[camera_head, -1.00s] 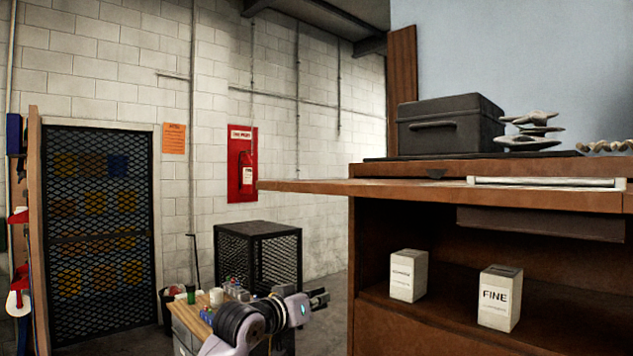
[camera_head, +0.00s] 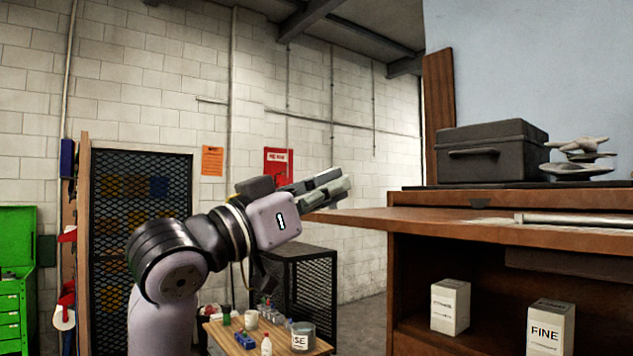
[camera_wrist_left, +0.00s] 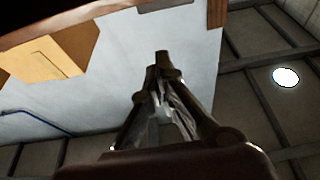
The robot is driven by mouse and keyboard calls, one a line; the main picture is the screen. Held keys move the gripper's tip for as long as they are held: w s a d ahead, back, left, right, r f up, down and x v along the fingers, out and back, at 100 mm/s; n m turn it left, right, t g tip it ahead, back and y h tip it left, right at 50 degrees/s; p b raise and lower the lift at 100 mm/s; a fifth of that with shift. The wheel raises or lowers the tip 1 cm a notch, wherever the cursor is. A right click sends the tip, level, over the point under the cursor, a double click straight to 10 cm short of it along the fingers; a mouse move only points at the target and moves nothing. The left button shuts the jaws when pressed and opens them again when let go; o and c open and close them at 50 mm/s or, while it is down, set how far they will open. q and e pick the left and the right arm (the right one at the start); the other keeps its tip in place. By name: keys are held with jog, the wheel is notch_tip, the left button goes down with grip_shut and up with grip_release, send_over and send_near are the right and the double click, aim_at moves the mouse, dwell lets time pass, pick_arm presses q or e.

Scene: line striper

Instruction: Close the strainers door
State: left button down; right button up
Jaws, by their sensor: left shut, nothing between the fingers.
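A brown wooden door panel (camera_head: 430,227) stands out level from the cabinet, above an open compartment (camera_head: 408,290). It looks like the strainers door, standing open. Two pale boxes stand inside: one reads FINE (camera_head: 549,328), the other label (camera_head: 450,306) is too small to read surely. My left gripper (camera_head: 340,182) is shut and empty, raised just above the panel's left end in the picture; I cannot tell whether it touches. In the left wrist view its fingertips (camera_wrist_left: 162,68) meet, with a brown wooden edge (camera_wrist_left: 40,22) at upper left. My right gripper is not in view.
A dark case (camera_head: 490,152) and stacked pale pieces (camera_head: 580,158) sit on the cabinet top. Behind my left arm are a black mesh cage (camera_head: 308,280) and a low wooden table (camera_head: 222,330) with bottles and cans. A green tool cabinet (camera_head: 15,280) stands at far left.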

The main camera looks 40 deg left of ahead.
pick_arm(q)
jog(key=w+p, duration=0.1)
jog(key=w+f+p, duration=0.1)
jog(key=w, duration=0.1)
jog(key=w+d+f+p, duration=0.1)
jog(key=shift+w+d+f, duration=0.1)
jog(key=shift+w+f, duration=0.05)
jog(key=shift+w, duration=0.15)
jog(key=shift+f, duration=0.1)
dwell(0.4)
